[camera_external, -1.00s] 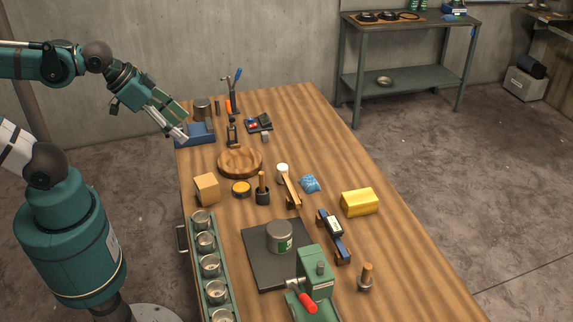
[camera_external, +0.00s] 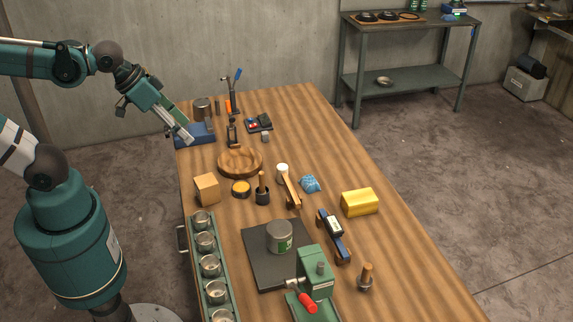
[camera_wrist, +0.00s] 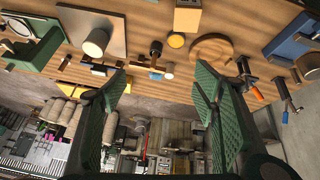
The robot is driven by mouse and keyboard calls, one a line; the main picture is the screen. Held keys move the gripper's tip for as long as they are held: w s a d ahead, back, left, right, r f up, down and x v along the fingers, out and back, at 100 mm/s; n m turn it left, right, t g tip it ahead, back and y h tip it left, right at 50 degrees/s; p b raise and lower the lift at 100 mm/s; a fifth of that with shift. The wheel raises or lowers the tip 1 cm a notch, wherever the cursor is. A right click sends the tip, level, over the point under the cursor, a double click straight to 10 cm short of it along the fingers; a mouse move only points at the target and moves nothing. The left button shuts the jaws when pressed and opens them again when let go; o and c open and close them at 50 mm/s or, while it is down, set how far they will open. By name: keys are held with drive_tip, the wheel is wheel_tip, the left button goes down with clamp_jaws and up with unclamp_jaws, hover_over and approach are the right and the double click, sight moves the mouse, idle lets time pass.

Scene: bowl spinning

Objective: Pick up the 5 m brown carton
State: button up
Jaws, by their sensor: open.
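The brown carton (camera_external: 207,189) is a small tan box standing on the left side of the wooden table. It also shows at the top edge of the wrist view (camera_wrist: 188,17), partly cut off. My gripper (camera_external: 185,137) is above the far left corner of the table, near the blue block, well beyond the carton and apart from it. In the wrist view my gripper (camera_wrist: 165,85) has its two green fingers wide apart, with nothing between them.
A round wooden board (camera_external: 240,162) lies behind the carton. A yellow-topped tin (camera_external: 241,188) is right of it, and a rack of metal cups (camera_external: 210,265) is in front. A blue block (camera_external: 195,134) sits below my gripper.

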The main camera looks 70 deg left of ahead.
drive_tip(key=w+a+f+n+g+h+b, duration=0.1)
drive_tip(key=w+a+f+n+g+b, duration=0.25)
drive_tip(key=f+n, duration=0.55)
drive_tip(key=n+g+h+b, duration=0.2)
drive_tip(key=n+h, duration=0.1)
drive_tip(key=n, duration=0.5)
hover_over(205, 179)
drive_tip(key=a, duration=0.2)
drive_tip(key=f, duration=0.9)
drive_tip(key=shift+s+d+f, duration=0.1)
drive_tip(key=shift+d+f, duration=0.15)
drive_tip(key=shift+f, duration=0.05)
drive_tip(key=shift+a+f+n, duration=0.25)
drive_tip(key=shift+f+n, duration=0.25)
drive_tip(key=shift+f, duration=0.15)
drive_tip(key=shift+f, duration=0.1)
drive_tip(key=shift+x, duration=1.2)
drive_tip(key=shift+b+x, duration=0.6)
drive_tip(key=shift+x, duration=1.95)
drive_tip(key=shift+s, duration=0.15)
drive_tip(key=shift+c, duration=0.5)
drive_tip(key=c, duration=0.9)
